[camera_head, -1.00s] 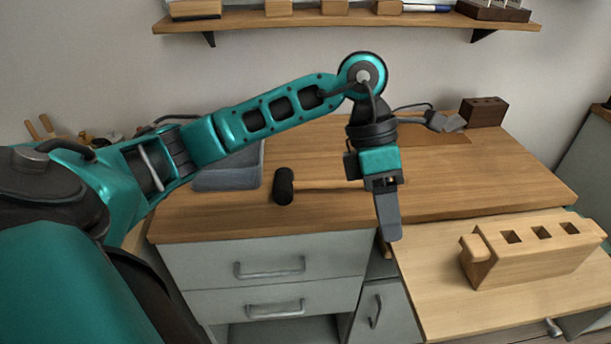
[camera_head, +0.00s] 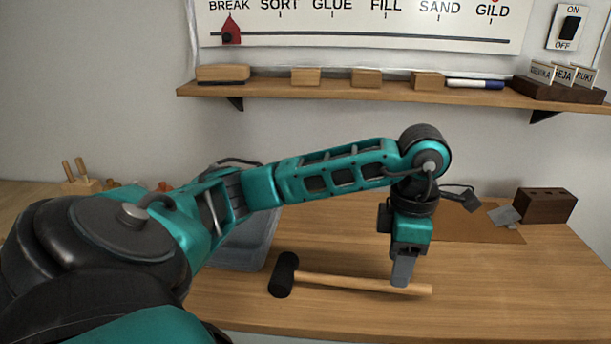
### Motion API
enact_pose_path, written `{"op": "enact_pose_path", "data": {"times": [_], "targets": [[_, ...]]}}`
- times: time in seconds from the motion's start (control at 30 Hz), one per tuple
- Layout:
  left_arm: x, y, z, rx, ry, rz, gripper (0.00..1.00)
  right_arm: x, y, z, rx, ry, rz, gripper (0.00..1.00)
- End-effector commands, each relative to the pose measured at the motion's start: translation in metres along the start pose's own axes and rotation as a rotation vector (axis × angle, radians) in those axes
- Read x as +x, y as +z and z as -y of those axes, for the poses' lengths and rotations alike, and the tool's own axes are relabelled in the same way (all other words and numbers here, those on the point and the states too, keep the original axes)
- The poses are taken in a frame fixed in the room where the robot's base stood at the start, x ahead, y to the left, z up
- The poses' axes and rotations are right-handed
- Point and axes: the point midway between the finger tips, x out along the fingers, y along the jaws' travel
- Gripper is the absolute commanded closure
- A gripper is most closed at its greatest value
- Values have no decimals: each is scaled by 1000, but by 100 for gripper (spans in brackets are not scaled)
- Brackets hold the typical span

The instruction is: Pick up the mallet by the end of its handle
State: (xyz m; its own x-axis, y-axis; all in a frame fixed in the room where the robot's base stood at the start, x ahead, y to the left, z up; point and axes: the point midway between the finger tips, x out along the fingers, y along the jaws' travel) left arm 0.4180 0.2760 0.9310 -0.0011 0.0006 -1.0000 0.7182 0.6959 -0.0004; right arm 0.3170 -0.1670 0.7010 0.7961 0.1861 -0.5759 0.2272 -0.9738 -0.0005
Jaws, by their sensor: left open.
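The mallet lies on the wooden workbench (camera_head: 480,318), with its black head (camera_head: 283,275) at the left and its pale wooden handle (camera_head: 345,283) reaching right. My left gripper (camera_head: 402,277) points down at the handle near its right end. The gripper's finger covers a short stretch of the handle, and the tip of the handle shows to its right. The gripper is open; from this view I cannot tell whether its fingers straddle the handle or are just above it. My right gripper is not in view.
A grey tray (camera_head: 247,249) sits behind the mallet head, partly hidden by my left arm. A dark wooden block (camera_head: 545,205) and a brown mat (camera_head: 470,232) lie at the back right. A shelf (camera_head: 330,93) with blocks runs along the wall.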

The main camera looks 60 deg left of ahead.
Motion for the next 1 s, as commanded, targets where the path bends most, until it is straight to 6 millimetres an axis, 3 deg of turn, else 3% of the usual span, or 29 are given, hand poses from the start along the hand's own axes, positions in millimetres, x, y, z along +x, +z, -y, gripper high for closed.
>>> {"op": "enact_pose_path", "data": {"times": [0.17, 0.47, 0.77, 1.0], "targets": [[13, -1, 1, 1, -1, -1, 48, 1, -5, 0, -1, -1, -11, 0], [55, -4, 3, 0, -2, -1, 48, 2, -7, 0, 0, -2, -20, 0], [59, -4, 3, 1, 1, 1, 48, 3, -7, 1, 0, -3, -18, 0], [59, -4, 3, 1, 0, 1, 71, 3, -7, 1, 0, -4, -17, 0]]}}
